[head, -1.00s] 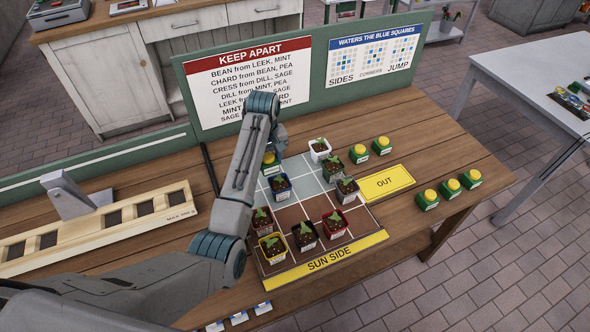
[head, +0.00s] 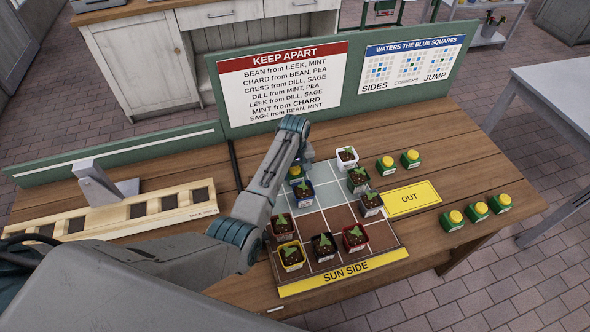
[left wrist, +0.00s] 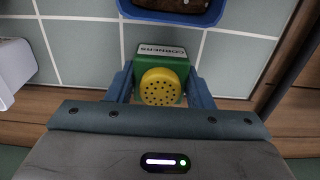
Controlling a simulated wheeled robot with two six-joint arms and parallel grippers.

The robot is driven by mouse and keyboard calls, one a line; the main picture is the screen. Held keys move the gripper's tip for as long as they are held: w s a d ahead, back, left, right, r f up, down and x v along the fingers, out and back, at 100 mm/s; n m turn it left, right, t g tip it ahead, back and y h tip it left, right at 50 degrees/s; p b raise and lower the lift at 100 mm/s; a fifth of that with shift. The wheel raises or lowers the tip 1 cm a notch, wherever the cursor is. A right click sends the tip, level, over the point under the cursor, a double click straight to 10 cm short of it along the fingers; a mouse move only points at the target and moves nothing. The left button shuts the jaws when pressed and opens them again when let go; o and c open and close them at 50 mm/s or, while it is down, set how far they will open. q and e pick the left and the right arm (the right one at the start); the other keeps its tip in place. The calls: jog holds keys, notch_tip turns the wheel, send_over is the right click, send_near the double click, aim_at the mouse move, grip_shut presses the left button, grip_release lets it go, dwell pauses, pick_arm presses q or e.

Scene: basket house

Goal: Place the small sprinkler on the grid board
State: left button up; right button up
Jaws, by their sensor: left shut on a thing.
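The small sprinkler, a green block with a yellow dotted cap (head: 296,172), is in my left gripper (left wrist: 160,88). In the left wrist view its label reads CORNERS, and the gripper's blue fingers close on both its sides (left wrist: 160,86). It is at the back left square of the grid board (head: 319,173), near the board's back edge. I cannot tell whether it touches the board. My left arm partly hides it in the head view. A blue pot (head: 304,193) stands in front of it, and a white pot (head: 347,157) stands to its right. My right gripper is out of view.
Several potted seedlings stand on the board, including a red pot (head: 355,237) and a yellow pot (head: 291,256). Other sprinklers (head: 410,158) stand to the right, near the yellow OUT card (head: 411,199). Green sign panels (head: 350,90) rise behind. A wooden rack (head: 140,215) lies left.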

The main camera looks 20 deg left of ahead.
aim_at(295, 168)
pick_arm(q)
jog(key=shift+f, duration=0.1)
jog(key=o, duration=1.1)
jog(key=shift+f, duration=0.1)
jog(key=shift+c, duration=0.2)
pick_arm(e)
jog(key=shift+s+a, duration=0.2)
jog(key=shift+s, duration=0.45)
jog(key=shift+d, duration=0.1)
pick_arm(q)
jog(key=shift+r, duration=0.45)
notch_tip(295, 168, up, 11)
jog(key=b, duration=0.2)
jog(key=shift+f+b, duration=0.2)
jog(key=shift+b, duration=0.15)
jog(key=shift+r, duration=0.4)
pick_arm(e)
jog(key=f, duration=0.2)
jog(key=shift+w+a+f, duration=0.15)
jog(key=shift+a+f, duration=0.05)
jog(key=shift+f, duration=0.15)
